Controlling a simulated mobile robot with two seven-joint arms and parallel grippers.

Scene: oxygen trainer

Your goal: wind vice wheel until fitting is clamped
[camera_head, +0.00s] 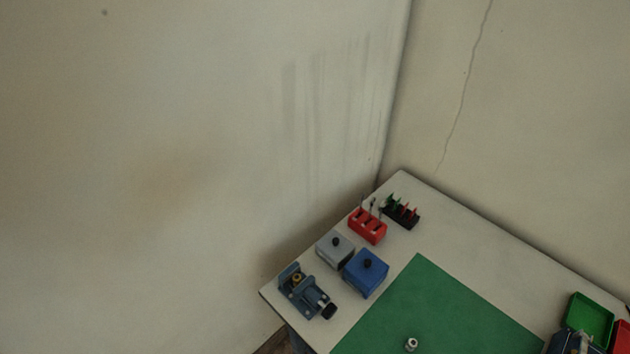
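The blue-grey vice (304,291) stands at the left corner of the table. A dark round part, which looks like its wheel (328,311), is at its lower right end. A small brass-coloured fitting (297,278) sits at the vice's upper left end, by the jaws. I cannot tell whether the jaws touch it. Neither of my grippers is clearly in view.
On the pale table (440,210) stand a grey box (335,251), a blue box (366,272), a red rack (367,226) and a black rack (401,214). A green mat (440,305) bears a small white ring-shaped piece (411,344). A green bin (590,318) is at right.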

